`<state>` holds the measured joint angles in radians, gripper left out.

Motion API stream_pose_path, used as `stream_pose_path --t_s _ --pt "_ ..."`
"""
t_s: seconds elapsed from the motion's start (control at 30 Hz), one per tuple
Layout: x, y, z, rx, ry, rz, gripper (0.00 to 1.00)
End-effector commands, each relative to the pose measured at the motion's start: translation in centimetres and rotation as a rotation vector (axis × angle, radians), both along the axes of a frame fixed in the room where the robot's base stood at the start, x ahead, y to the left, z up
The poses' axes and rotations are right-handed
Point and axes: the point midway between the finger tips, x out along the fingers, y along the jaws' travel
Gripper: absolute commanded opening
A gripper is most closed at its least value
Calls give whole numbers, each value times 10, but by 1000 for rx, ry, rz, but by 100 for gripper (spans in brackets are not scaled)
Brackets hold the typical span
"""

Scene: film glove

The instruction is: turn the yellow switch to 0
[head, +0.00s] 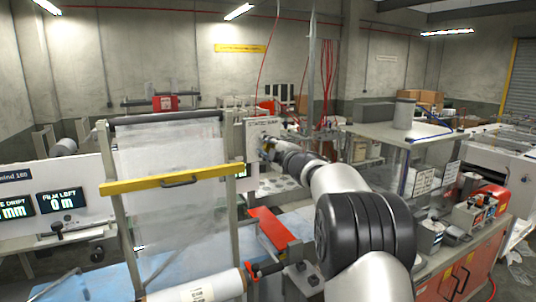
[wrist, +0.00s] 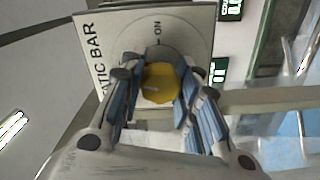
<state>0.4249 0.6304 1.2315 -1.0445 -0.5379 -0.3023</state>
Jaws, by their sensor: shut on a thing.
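The yellow switch (wrist: 161,83) is a round knob on a pale panel (wrist: 108,40) lettered "ATIC BAR", with an "ON" mark beside the knob. My gripper (wrist: 157,88) is shut on the knob, with a blue-padded finger on either side of it. A short pale mark shows on the knob's face; I cannot tell exactly where it points. No 0 mark is visible; the fingers cover part of the panel. In the head view, my gripper (head: 268,150) reaches the front of the same panel (head: 263,128), and the knob is mostly hidden.
A clear film web with a yellow bar (head: 175,181) stands left of my arm. A red-topped block (head: 272,228) and a film roll (head: 200,289) are low in front. A cluttered bench (head: 445,262) stands to the right. Small green displays (wrist: 219,70) sit beside the panel.

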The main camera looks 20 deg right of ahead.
Motion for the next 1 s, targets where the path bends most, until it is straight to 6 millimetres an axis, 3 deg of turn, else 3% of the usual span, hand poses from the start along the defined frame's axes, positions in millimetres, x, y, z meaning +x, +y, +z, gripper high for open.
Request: stream_pose_path --t_s 0.43,1.0 --pt "0 0 -1 -259 -10 0 6" --pt "0 0 0 -310 -11 0 6"
